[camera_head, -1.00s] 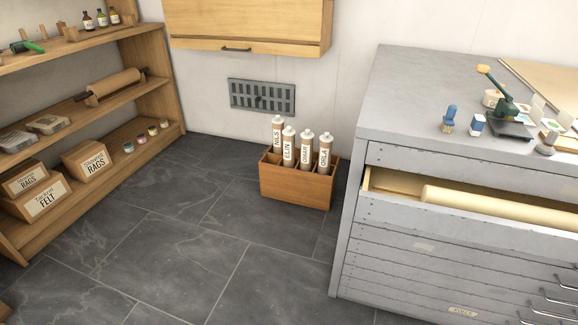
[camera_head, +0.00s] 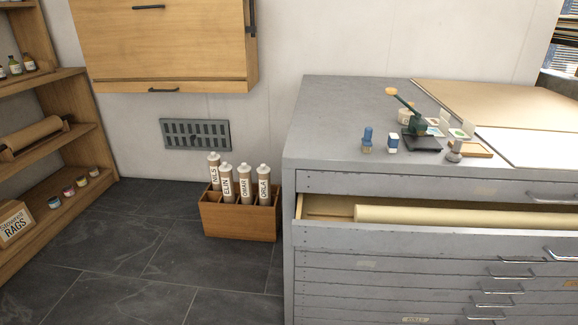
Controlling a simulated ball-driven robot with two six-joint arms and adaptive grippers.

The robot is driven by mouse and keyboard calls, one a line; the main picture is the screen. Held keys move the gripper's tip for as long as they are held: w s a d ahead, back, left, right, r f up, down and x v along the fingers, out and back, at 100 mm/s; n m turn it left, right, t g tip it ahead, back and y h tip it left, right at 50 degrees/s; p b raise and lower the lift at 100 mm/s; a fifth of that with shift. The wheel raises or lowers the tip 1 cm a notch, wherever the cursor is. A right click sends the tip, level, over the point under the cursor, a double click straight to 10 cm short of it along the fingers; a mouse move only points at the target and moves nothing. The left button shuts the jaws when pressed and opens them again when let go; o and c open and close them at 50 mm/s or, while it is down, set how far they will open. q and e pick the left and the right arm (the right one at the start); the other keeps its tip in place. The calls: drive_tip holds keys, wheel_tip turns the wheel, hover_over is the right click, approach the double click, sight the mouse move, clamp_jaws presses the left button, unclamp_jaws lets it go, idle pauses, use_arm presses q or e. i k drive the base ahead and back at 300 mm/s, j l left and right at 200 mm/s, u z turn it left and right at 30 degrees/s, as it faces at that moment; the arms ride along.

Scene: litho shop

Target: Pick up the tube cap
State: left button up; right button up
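Each has a pale top with a small knob, which looks like a cap (camera_head: 264,169). No loose tube cap can be made out, and I cannot tell which cap is the task's. Neither of my grippers is in view.
The wooden box (camera_head: 240,222) stands between the wall and a grey flat-file cabinet (camera_head: 340,135). One cabinet drawer (camera_head: 330,230) is open with a pale roll (camera_head: 450,215) inside. Shelves are at left; the floor (camera_head: 150,280) is clear.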

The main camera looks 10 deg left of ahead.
sight(225, 167)
drive_tip(key=i+j+z, duration=0.15)
drive_tip(key=j+z, duration=0.25)
drive_tip(key=i+j+z, duration=0.15)
drive_tip(key=j+z, duration=1.05)
drive_tip(key=j, duration=0.15)
